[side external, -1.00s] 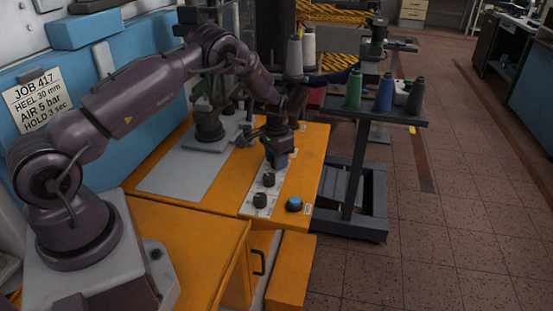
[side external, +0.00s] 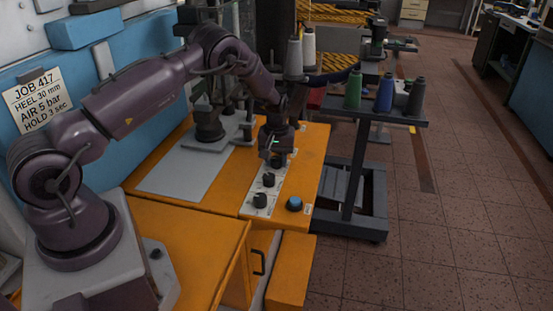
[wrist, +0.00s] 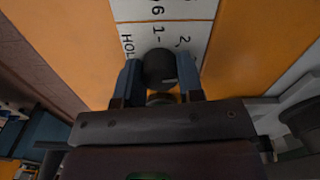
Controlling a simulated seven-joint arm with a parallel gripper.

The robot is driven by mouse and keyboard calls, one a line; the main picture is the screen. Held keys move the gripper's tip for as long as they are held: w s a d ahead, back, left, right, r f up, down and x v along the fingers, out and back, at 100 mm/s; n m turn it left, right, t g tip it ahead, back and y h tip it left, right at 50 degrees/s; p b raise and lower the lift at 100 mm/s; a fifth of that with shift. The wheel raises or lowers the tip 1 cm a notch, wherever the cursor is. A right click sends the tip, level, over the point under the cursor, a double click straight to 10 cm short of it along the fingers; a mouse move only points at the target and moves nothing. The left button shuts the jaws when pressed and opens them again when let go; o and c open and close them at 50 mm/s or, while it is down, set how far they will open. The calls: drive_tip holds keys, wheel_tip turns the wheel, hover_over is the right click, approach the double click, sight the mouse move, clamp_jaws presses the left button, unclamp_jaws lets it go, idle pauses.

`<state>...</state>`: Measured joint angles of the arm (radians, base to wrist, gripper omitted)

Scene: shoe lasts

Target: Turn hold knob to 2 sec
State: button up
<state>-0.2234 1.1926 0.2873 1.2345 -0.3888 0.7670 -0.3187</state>
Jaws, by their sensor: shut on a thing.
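The hold knob (wrist: 159,66) is a dark round knob on a white label strip, seen in the wrist view between the two blue-grey fingers of my gripper (wrist: 160,82). My gripper is shut on it. Printed marks "1-", "2" and part of "HOL" show beside the knob; a small light mark shows on its lower right edge, but its exact setting is unclear. In the side view my gripper (side external: 277,160) points down at the far end of the control strip (side external: 250,211), largely hiding the held knob.
Two more dark knobs, a middle one (side external: 268,180) and a near one (side external: 260,200), stand on the strip. A blue button (side external: 294,204) sits to their right. A wall sign (side external: 40,100) reads "HOLD 3 sec". A thread-spool cart (side external: 372,118) stands right of the orange bench (side external: 205,213).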

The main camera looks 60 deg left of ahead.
sight(277, 158)
drive_tip(key=n, duration=0.7)
idle(0.6)
drive_tip(key=o, duration=0.9)
wheel_tip(277, 158, up, 13)
drive_tip(key=shift+r, duration=0.1)
